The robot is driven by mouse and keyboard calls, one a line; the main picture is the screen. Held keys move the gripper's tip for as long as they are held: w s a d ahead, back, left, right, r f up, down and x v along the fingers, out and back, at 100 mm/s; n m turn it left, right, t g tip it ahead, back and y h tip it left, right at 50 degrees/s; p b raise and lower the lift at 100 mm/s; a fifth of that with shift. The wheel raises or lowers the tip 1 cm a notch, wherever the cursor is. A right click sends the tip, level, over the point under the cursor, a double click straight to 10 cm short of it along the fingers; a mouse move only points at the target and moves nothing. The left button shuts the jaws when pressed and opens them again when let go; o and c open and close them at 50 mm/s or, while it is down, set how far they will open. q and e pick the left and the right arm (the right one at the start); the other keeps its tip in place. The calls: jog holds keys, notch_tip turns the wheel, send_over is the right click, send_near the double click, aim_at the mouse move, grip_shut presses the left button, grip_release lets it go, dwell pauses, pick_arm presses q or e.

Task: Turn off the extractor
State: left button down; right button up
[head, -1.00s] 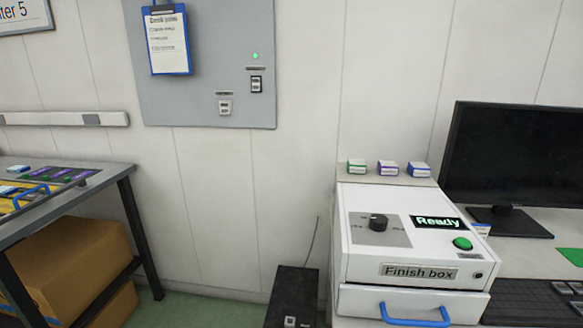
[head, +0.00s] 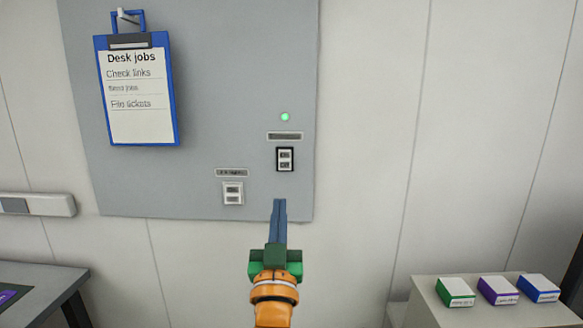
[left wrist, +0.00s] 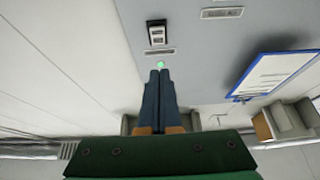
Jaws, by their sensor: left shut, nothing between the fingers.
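A grey wall panel (head: 210,100) carries two switches. The dark-framed switch (head: 285,159) is on the right, with a label plate (head: 285,136) and a lit green lamp (head: 285,117) above it. The white switch (head: 233,194) sits lower left under its own label plate (head: 232,172). I cannot read either label, so I cannot tell which is the extractor's. My left gripper (head: 280,202) is shut and empty, its tips appearing just below the dark-framed switch. In the left wrist view the gripper (left wrist: 160,73) shows near the lamp (left wrist: 161,65) and dark-framed switch (left wrist: 156,33); contact is not visible.
A blue clipboard (head: 174,100) headed "Desk jobs" hangs on the panel's left. Three small boxes, green (head: 455,292), purple (head: 498,290) and blue (head: 539,288), stand on a ledge at lower right. A dark table (head: 50,285) is at lower left. The wall right of the panel is bare.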

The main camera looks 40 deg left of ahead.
pick_arm(q)
jog(key=d, duration=0.1)
jog(key=p, duration=0.4)
send_near(286, 159)
notch_tip(286, 159, up, 4)
jog(key=w, duration=0.1)
jog(key=w+a, duration=0.1)
jog(key=a+f, duration=0.1)
jog(key=w+a, duration=0.1)
jog(key=shift+w+f, duration=0.3)
jog(key=shift+w, duration=0.05)
jog(key=shift+w+a+f, duration=0.1)
jog(key=shift+w, duration=0.05)
pick_arm(e)
jog(key=r, duration=0.3)
jog(key=shift+d+r, duration=0.25)
jog(key=shift+r, duration=0.15)
